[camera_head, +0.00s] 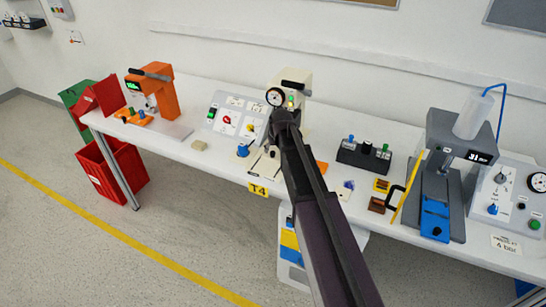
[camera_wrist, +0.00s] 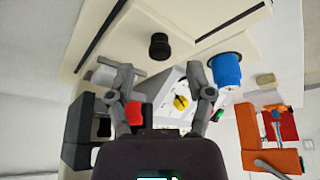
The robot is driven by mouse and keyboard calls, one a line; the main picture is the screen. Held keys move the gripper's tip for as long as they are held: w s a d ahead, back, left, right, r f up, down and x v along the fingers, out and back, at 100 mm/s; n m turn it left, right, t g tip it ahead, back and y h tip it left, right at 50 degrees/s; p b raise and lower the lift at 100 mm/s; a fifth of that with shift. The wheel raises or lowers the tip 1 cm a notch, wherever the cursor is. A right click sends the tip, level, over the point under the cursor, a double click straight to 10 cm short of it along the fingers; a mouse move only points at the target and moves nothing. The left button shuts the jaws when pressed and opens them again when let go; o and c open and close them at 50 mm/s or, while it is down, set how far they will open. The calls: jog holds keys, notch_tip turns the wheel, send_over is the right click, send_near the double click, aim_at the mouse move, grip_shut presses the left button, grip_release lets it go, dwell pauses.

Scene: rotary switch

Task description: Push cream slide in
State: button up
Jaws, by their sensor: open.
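The cream slide (camera_wrist: 125,45) with a black knob (camera_wrist: 158,46) lies in the upper part of the wrist view. In the head view its pale plate (camera_head: 263,165) shows low on the bench in front of the cream machine (camera_head: 300,92), partly hidden by my arm. My gripper (camera_wrist: 162,78) is open, its two grey fingers apart and nothing held between them. The black knob appears just beyond the gap between the fingertips; I cannot tell whether they touch it. In the head view my gripper (camera_head: 269,138) is over the slide area, mostly hidden by my own arm.
A blue knob (camera_wrist: 226,69) stands beside the slide. A sloped control panel (camera_head: 228,117) is left of it. An orange machine (camera_head: 163,92) stands farther left. A black box with knobs (camera_head: 364,155) and a grey press (camera_head: 452,170) stand right. Bare bench lies between the orange machine and panel.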

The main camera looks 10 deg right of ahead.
aim_at(273, 152)
jog(key=shift+b+x, duration=1.25)
jog(key=shift+x, duration=0.4)
jog(key=shift+c, duration=0.2)
grip_shut()
